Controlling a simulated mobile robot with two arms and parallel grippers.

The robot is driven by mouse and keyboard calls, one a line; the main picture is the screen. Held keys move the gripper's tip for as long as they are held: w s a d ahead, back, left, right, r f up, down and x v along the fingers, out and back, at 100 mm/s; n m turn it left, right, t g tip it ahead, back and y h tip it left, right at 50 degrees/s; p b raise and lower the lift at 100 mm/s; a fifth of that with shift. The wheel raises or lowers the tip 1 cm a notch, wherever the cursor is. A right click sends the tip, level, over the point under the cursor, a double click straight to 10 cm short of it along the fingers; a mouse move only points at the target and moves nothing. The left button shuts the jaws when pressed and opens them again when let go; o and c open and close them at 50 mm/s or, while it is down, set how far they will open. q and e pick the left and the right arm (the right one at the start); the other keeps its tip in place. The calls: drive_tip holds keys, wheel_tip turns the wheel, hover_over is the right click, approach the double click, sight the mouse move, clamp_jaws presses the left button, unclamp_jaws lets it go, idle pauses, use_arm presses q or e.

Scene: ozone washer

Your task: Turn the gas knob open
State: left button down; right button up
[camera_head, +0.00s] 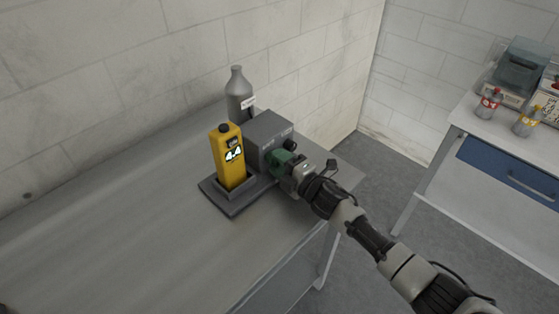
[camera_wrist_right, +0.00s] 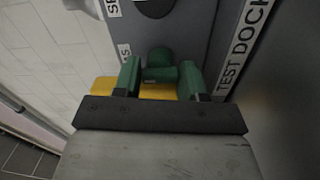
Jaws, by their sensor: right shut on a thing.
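The gas knob (camera_wrist_right: 160,65) is dark green and rounded, on the front of a grey dock box labelled TEST DOCK (camera_wrist_right: 247,40). My right gripper (camera_head: 282,163) reaches the dock from the right. In the right wrist view its two green fingers (camera_wrist_right: 160,76) stand on either side of the knob and are shut on it. In the head view the fingers largely hide the knob. The grey dock (camera_head: 268,128) stands on the bench, with a yellow gas detector (camera_head: 228,160) reading 4.4 upright beside it. My left gripper is not in view.
A grey gas bottle (camera_head: 239,92) stands behind the dock near the wall. The metal bench (camera_head: 120,220) is clear to the left. Across a floor gap, a white table (camera_head: 500,130) holds red-capped and yellow bottles (camera_head: 527,121) and a machine (camera_head: 522,67).

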drive_tip(key=shift+f+m, duration=0.15)
drive_tip(key=shift+m, duration=0.15)
idle(0.4)
drive_tip(key=o, duration=0.7)
drive_tip(key=shift+o, duration=0.2)
drive_tip(key=shift+d, duration=0.1)
drive_tip(key=b+v, duration=0.1)
drive_tip(key=v, duration=0.8)
drive_tip(key=shift+s+d, duration=0.15)
drive_tip(key=shift+s, duration=0.05)
drive_tip(key=shift+s+d, duration=0.4)
drive_tip(key=shift+s, duration=0.05)
drive_tip(key=shift+d, duration=0.1)
